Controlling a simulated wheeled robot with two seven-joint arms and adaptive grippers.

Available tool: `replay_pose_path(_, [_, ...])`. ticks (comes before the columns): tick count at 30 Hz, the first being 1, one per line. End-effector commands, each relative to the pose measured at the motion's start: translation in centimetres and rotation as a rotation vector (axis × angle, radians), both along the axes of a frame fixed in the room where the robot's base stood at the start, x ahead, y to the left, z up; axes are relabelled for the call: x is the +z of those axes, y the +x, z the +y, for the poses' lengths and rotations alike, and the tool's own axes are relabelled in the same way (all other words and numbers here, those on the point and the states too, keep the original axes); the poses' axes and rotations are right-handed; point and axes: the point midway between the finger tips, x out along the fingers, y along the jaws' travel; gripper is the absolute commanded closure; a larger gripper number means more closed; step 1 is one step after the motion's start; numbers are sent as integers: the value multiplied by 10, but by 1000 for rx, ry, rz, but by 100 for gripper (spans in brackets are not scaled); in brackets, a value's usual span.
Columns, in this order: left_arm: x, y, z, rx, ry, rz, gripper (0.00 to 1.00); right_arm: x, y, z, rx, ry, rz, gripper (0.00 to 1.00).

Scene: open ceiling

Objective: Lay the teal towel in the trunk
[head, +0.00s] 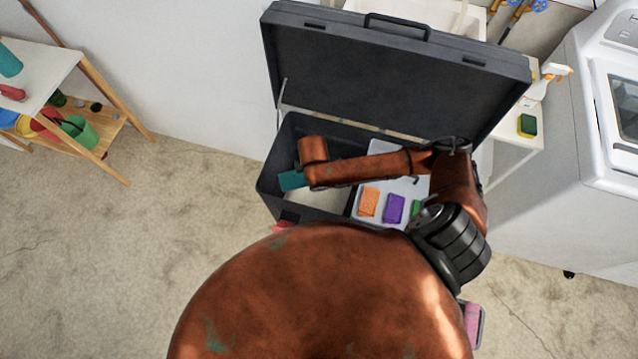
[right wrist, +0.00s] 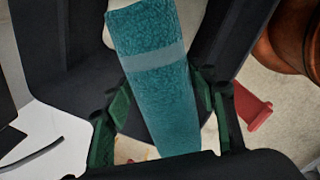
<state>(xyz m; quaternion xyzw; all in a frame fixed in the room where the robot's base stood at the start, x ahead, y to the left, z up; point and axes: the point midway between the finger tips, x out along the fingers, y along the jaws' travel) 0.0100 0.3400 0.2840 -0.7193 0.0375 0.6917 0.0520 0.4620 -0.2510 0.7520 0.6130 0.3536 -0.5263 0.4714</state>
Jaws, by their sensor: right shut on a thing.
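The dark trunk (head: 270,187) stands open with its lid (head: 390,75) raised at the back. The teal towel (head: 291,181) shows at the trunk's left part, partly covered by my right wrist. In the right wrist view the towel (right wrist: 165,100) is a long folded strip with a paler band. My right gripper (right wrist: 160,97) is shut on it, with green finger pads on both sides. The towel is over the trunk's left compartment; I cannot tell whether it touches the bottom. My left gripper is not in view.
A light grey tray (head: 379,160) in the trunk's right part holds orange (head: 368,202), purple (head: 394,208) and green (head: 416,208) pieces. A red object (right wrist: 251,108) is beside the trunk. A wooden shelf (head: 103,88) stands left, a white machine (head: 590,130) right. Floor at left is clear.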

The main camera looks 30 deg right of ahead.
Motion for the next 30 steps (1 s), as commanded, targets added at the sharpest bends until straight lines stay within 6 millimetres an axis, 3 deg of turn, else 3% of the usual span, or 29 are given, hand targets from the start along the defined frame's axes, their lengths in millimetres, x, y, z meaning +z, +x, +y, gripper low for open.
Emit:
replay_pose_path(6, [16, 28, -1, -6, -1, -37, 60, 0, 28, -28, 393, -4, 2, 75])
replay_pose_path(13, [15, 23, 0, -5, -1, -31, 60, -16, 51, -56, 734, -1, -6, 75])
replay_pose_path(16, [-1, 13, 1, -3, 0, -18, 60, -41, 60, -67, 858, 5, -13, 75])
replay_pose_path(21, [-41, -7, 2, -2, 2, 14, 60, -101, 66, -76, 975, 10, -23, 75])
replay_pose_path(24, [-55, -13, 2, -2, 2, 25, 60, -123, 68, -79, 1001, 8, -24, 75])
replay_pose_path(30, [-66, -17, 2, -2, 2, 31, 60, -144, 69, -81, 1023, 7, -27, 75])
